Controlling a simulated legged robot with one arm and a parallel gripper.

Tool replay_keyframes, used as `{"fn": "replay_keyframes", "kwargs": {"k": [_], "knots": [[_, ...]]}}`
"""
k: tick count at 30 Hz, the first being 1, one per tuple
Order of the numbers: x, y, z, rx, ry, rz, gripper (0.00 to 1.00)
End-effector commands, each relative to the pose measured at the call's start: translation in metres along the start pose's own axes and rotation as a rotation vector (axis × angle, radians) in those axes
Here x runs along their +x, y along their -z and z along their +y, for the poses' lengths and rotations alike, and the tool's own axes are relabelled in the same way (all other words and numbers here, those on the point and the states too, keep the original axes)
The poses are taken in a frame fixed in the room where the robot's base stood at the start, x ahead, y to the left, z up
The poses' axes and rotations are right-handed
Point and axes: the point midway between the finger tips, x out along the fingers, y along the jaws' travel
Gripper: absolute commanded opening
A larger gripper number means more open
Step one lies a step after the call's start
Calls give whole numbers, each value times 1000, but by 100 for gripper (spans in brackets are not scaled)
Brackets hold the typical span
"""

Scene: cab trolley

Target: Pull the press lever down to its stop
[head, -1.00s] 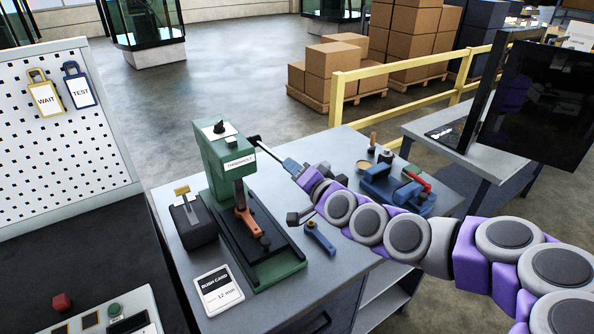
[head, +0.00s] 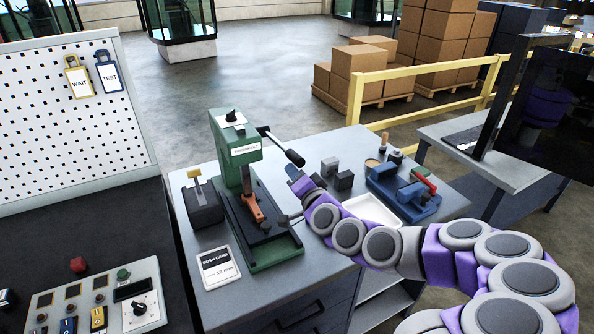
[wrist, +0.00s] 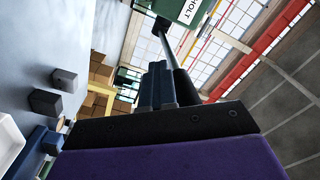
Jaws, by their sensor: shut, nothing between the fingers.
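The green press (head: 240,160) stands on the grey bench, with an orange part (head: 256,211) at the lower front of its column. My gripper (head: 293,173) is shut and empty, just below the grip's end. In the wrist view the blue fingers (wrist: 159,86) lie together beside the black lever grip (wrist: 184,86), and the lever's metal rod runs up to the press. I cannot tell whether the fingers touch the grip.
A dark box with a yellow handle (head: 204,207) and a bush card (head: 218,267) sit left of the press. Dark blocks (head: 344,180), a white tray (head: 372,209) and a blue vise (head: 407,193) are to the right. A yellow rail (head: 420,78) stands behind the bench.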

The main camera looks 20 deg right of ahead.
Motion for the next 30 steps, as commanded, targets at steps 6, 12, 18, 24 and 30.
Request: {"fn": "replay_keyframes", "kwargs": {"k": [6, 12, 18, 24, 30], "knots": [[-3, 8, 1, 0, 3, 10, 0], [-2, 5, -4, -4, 7, 10, 15], [-2, 2, -8, -7, 9, 8, 27], [-3, 5, -6, -6, 10, 10, 27], [-2, 4, -6, -5, 10, 10, 27]]}}
